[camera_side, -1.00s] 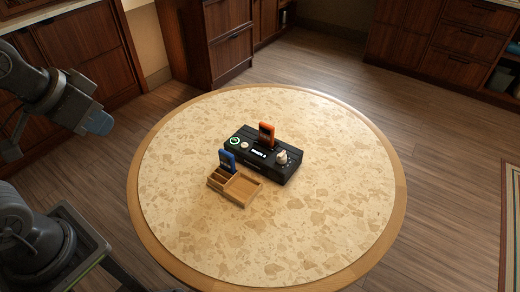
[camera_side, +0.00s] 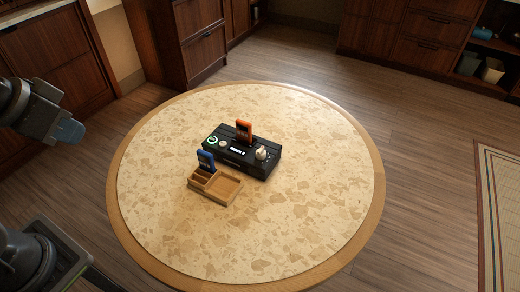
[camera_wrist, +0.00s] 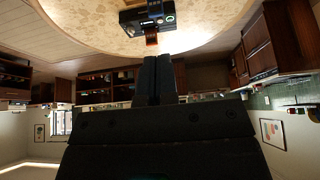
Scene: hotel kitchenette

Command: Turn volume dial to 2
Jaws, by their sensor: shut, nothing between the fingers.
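A black box-shaped device (camera_side: 233,160) sits on the round table, with a lit display on its front. A pale dial (camera_side: 261,153) stands at its right end, and a green-lit ring (camera_side: 212,140) and a small pale knob (camera_side: 223,143) are at its left. I cannot read the display surely. The wrist view shows the device (camera_wrist: 133,20) upside down at the top. My gripper (camera_wrist: 157,58) is shut and empty there, pointing up the picture toward the table and apart from the device. In the side view the arm's end is at the far left, away from the table.
The round table (camera_side: 300,225) is otherwise clear. Cabinets (camera_side: 200,45) stand behind.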

